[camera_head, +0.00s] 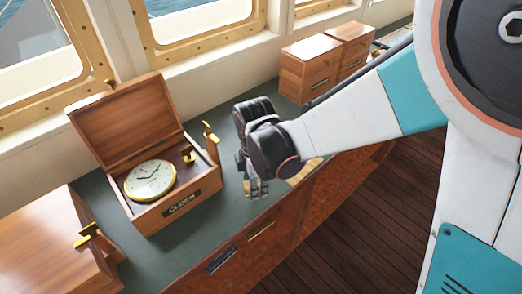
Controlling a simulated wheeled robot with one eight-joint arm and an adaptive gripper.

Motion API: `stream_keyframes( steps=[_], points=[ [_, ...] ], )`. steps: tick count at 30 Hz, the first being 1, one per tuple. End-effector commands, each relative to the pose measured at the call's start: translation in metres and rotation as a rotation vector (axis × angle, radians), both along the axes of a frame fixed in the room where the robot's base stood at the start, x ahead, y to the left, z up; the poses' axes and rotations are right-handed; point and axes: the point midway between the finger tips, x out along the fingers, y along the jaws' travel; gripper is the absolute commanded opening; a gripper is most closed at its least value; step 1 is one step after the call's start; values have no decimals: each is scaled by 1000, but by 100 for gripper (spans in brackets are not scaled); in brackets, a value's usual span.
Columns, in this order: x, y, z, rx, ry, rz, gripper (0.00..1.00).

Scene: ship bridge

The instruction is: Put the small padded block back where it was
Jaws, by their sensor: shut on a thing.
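My gripper (256,194) is above the green counter, to the right of the open wooden clock box (150,216). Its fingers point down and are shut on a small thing. That thing is mostly hidden by the fingers, so its padding cannot be made out. No other small padded block shows clearly. The clock box has its lid (127,118) raised and a label reading CLOCK on its front. A round white-faced clock (150,180) with a brass rim lies inside. A small brass part (188,157) sits beside it in the box. My gripper is apart from the box.
A closed wooden box (50,245) with a brass latch stands at the front left. Two wooden boxes (310,72) (348,45) stand at the back, below the windows. A yellowish flat thing (305,172) lies near the counter's edge. Green counter (158,262) is clear in front of the clock box.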

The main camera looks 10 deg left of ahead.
Motion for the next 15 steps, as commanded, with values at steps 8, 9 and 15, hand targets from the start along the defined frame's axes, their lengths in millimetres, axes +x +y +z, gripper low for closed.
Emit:
stream_keyframes(
  steps=[8, 9, 15],
  points=[
    [-2, -7, -33, 0, 0, 7, 7],
    [-2, -8, -38, 0, 0, 8, 7],
    [-2, -10, -42, 0, 0, 10, 7]
  ],
)
